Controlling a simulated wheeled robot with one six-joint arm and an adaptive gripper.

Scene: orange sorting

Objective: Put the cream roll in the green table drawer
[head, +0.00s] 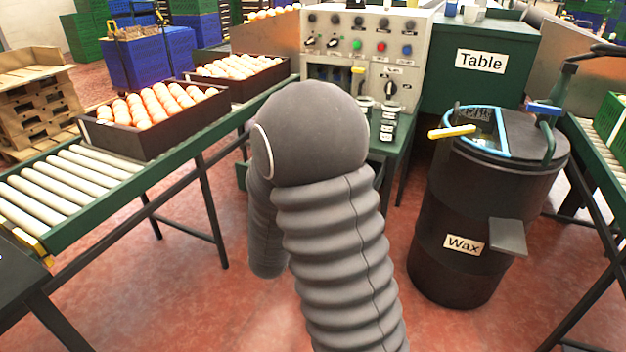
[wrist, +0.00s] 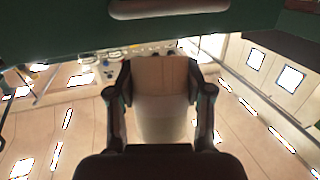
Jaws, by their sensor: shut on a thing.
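My gripper (wrist: 160,78) is in the wrist view, its two fingers shut on the sides of the cream roll (wrist: 165,118). The roll is pale below and more tan at its upper end. A dark green surface (wrist: 60,30) with a rounded bar like a handle (wrist: 168,8) crosses the top of that view, beyond the fingertips; I cannot tell whether it is the drawer. In the head view my own arm hides the gripper and the roll. A green table (head: 396,170) stands behind the arm, and a small green part (head: 241,176) shows at the arm's left; whether the drawer is open is unclear.
A control panel (head: 345,48) stands behind the green table. A green cabinet labelled Table (head: 470,88) is to its right. A black Wax barrel (head: 440,200) stands at right. Roller conveyor (head: 75,180) and an orange crate (head: 165,140) are at left. Red floor between is clear.

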